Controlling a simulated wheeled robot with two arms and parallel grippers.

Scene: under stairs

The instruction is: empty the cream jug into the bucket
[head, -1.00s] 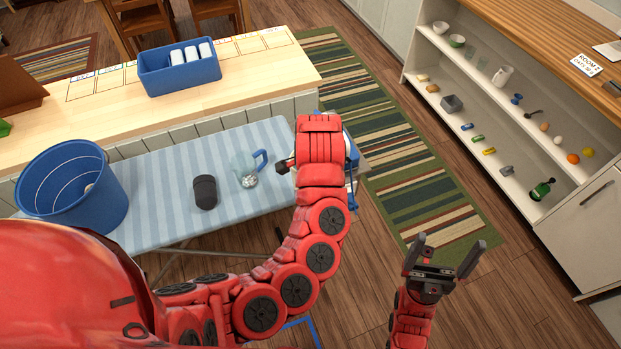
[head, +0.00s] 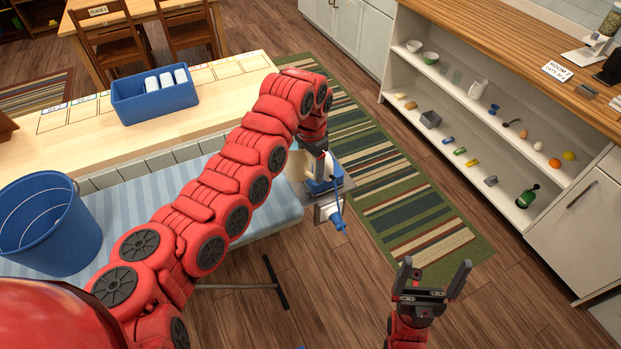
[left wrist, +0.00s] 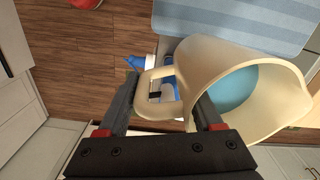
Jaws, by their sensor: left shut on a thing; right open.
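The cream jug (left wrist: 290,98) fills the right of the left wrist view, with its wide mouth showing. A flat light blue surface (left wrist: 232,90) shows inside it. My left gripper (left wrist: 155,80) is shut on the jug's handle. In the head view my left gripper (head: 318,152) is beyond the right end of my bent arm, which hides most of the jug. The blue bucket (head: 60,240) stands at the left end of the striped ironing board (head: 130,212), well left of the gripper. My right gripper (head: 432,282) is open and empty above the floor.
A blue and white iron (head: 322,184) is at the board's right end, close to my left gripper. A blue bin (head: 155,97) with white items stands on the wooden counter (head: 110,130) behind. Shelves (head: 470,115) with small objects stand at the right. My left arm covers the board's middle.

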